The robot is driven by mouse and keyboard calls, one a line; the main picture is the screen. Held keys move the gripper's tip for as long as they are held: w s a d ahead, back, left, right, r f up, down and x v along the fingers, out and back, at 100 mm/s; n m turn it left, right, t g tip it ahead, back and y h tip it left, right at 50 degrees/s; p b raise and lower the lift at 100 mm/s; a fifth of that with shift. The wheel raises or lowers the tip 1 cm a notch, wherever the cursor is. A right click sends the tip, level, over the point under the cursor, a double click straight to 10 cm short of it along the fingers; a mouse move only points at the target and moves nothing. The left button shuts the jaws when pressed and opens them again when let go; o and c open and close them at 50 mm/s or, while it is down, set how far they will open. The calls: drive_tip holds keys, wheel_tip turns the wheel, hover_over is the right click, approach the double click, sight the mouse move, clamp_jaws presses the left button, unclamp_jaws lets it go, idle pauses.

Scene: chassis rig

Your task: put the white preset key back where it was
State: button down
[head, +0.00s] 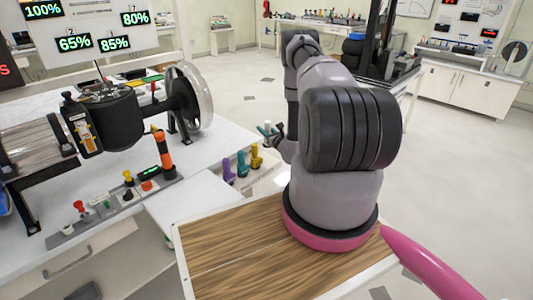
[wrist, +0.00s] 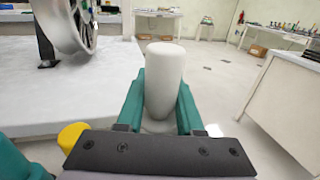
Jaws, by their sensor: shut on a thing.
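The white preset key (wrist: 163,80) is a smooth, pale, rounded peg. It stands upright between the two teal fingers of my gripper (wrist: 160,105) in the wrist view, and the fingers are shut on it. In the head view my gripper (head: 269,134) is small and partly hidden by my arm, past the right edge of the bench, with a bit of the white key's top (head: 267,126) showing. The key's lower end is hidden by the gripper. I cannot make out an empty place for it.
A control strip (head: 125,195) with knobs and an orange-black handle (head: 163,150) lies on the bench (head: 205,145). A large wheel rig (head: 188,97) stands behind.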

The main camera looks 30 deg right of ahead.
wheel_tip(320, 180, down, 8)
drive_tip(key=shift+a+r, duration=0.1)
drive_tip(key=shift+r, duration=0.05)
idle(0.4)
drive_tip(key=c, duration=0.5)
unclamp_jaws()
drive_tip(key=shift+f, duration=0.2)
drive_tip(key=shift+c, duration=0.2)
drive_tip(key=shift+r, duration=0.15)
drive_tip(key=s+d, duration=0.1)
drive_tip(key=s, duration=1.1)
